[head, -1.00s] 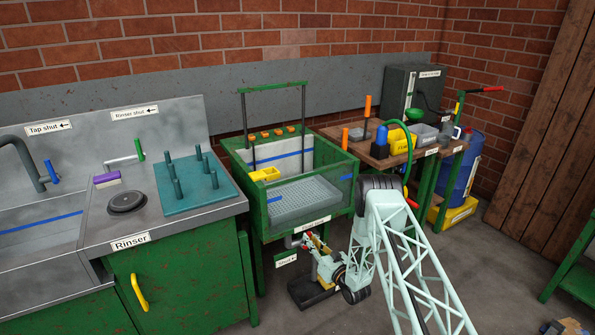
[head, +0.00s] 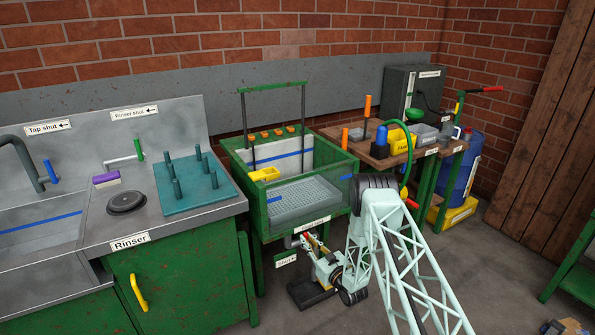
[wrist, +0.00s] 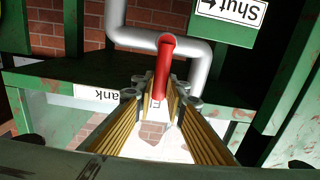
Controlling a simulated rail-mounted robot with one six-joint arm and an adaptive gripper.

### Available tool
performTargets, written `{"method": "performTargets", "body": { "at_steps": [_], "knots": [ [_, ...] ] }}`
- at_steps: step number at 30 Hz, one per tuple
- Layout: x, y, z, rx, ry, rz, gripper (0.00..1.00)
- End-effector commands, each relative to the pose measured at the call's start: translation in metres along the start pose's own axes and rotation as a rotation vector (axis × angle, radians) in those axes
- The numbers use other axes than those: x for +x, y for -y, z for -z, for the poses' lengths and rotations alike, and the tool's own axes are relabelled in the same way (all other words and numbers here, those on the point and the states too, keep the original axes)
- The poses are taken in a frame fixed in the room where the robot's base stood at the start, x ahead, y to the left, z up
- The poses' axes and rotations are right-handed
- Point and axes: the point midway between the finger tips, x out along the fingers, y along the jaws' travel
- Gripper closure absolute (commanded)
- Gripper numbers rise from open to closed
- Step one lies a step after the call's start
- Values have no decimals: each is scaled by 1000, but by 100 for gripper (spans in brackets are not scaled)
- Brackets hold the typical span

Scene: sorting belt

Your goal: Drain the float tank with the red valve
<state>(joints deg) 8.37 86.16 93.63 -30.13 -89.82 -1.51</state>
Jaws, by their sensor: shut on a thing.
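The float tank (head: 258,222) is a green-framed tub with a clear front, a perforated tray inside and a blue line on its back wall. A grey drain pipe (wrist: 188,38) runs under it, with the red valve handle (wrist: 165,62) on it. In the wrist view the handle points toward me, between my fingers. My gripper (wrist: 158,98) is shut on the red handle. In the head view my gripper (head: 318,252) is low in front of the tank, and my arm partly hides that spot. The tank's water level is hard to tell.
A "Shut" sign with an arrow (wrist: 230,14) hangs beside the pipe; it also shows in the head view (head: 286,261). A dark tray (head: 300,295) lies on the floor below. Green tank legs (head: 258,268) stand close by. The rinser counter (head: 190,222) is to the left.

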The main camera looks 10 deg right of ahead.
Motion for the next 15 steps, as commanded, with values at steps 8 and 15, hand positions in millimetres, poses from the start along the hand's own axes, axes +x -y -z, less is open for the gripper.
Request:
{"method": "performTargets", "body": {
  "at_steps": [8,15],
  "knots": [
    [0,2,-1,1,1,3,66],
    [0,1,0,1,0,2,66]
  ]
}}
